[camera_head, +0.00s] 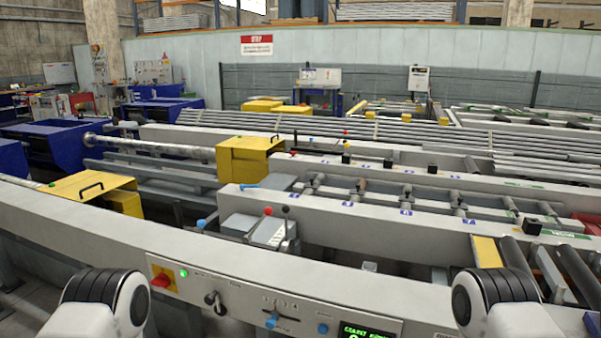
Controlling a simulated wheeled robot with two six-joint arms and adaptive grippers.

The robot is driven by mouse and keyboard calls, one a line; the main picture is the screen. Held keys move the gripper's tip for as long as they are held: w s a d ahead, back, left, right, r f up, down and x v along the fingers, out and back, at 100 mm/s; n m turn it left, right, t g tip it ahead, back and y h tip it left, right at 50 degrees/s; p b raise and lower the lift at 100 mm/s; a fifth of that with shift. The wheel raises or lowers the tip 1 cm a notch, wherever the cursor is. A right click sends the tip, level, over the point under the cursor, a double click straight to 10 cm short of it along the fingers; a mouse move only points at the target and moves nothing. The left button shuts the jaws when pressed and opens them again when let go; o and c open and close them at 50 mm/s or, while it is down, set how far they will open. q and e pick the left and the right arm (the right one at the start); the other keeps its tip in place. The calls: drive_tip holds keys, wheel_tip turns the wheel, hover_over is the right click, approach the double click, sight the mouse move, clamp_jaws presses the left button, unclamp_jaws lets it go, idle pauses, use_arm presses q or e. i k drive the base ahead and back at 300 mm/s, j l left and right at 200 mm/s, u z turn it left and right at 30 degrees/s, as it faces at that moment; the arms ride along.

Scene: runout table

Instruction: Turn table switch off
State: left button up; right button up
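The long grey panel (110,241) of the runout table runs across the front. A red rotary switch on a yellow square plate (162,280) is at its left, with a lit green lamp (183,273) beside it. A black knob or lever (214,301) is right of these, then a slotted control with a blue knob (271,321) and another blue knob (322,328). A dark display with green text (366,334) is cut off below. The labels are too small to read. White and black links of my arms show at lower left and lower right; both grippers are out of view.
Behind the panel, a grey box with small levers (268,232) and yellow covers (248,158) stand among the rollers and rails. Another yellow cover (95,189) is at the left. The space directly in front of the panel between my arms looks clear.

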sight(163, 280)
drive_tip(key=u, duration=0.9)
